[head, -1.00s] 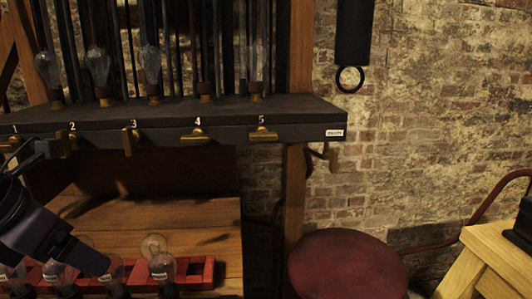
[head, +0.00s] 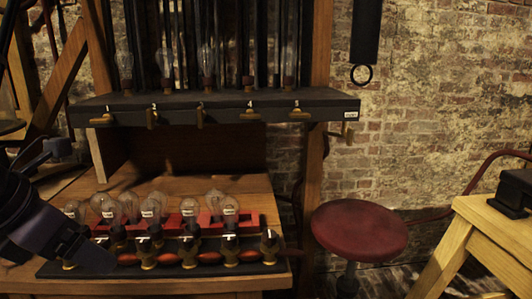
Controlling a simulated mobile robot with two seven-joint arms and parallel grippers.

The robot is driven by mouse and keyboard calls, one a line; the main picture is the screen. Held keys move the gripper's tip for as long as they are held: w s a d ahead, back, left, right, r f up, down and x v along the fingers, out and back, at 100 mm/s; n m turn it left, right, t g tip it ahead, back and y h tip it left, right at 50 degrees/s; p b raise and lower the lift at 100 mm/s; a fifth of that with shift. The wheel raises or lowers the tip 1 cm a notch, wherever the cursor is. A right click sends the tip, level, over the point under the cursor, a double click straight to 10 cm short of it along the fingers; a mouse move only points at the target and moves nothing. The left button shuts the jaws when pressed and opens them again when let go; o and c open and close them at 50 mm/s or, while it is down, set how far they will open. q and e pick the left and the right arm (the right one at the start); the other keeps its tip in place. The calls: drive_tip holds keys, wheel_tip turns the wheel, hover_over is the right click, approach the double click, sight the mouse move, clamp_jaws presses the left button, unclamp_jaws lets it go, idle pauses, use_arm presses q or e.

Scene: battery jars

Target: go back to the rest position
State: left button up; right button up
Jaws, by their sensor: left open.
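My left gripper (head: 82,204) comes in from the left edge, dark and empty, with its jaws apart. Its lower part overlaps the left end of the bench and of the black strip (head: 205,268) there. My right gripper is not in view.
A red rack (head: 256,219) lies behind the bulbs on the wooden bench (head: 262,190). Above is a black shelf (head: 330,107) with numbered brass levers and more bulbs. A red round stool (head: 358,230) and a wooden table (head: 490,212) stand to the right.

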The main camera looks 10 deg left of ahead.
use_arm(q)
drive_tip(key=w+d+r+n+t+h+p, duration=0.25)
drive_tip(key=d+n+h+p, duration=0.45)
drive_tip(key=d+h, duration=1.05)
drive_tip(key=w+a+f+n+t+y+p, duration=0.1)
drive_tip(key=w+a+f+n+t+y, duration=0.15)
drive_tip(key=f+n+t+y, duration=0.5)
drive_tip(key=w+a+f+n+t+y+p, duration=0.15)
drive_tip(key=a+f+n+y, duration=0.4)
drive_tip(key=n, duration=0.95)
drive_tip(key=s+d+f+n+g+y, duration=0.1)
drive_tip(key=s+d+f+n+g, duration=0.1)
drive_tip(key=s+f, duration=0.4)
drive_tip(key=s+d+f+n+g+y+p, duration=0.1)
drive_tip(key=s+f+n+g, duration=0.4)
drive_tip(key=f, duration=0.8)
drive_tip(key=shift+s+d+y, duration=0.35)
drive_tip(key=shift+s+y, duration=0.1)
drive_tip(key=shift+y, duration=0.3)
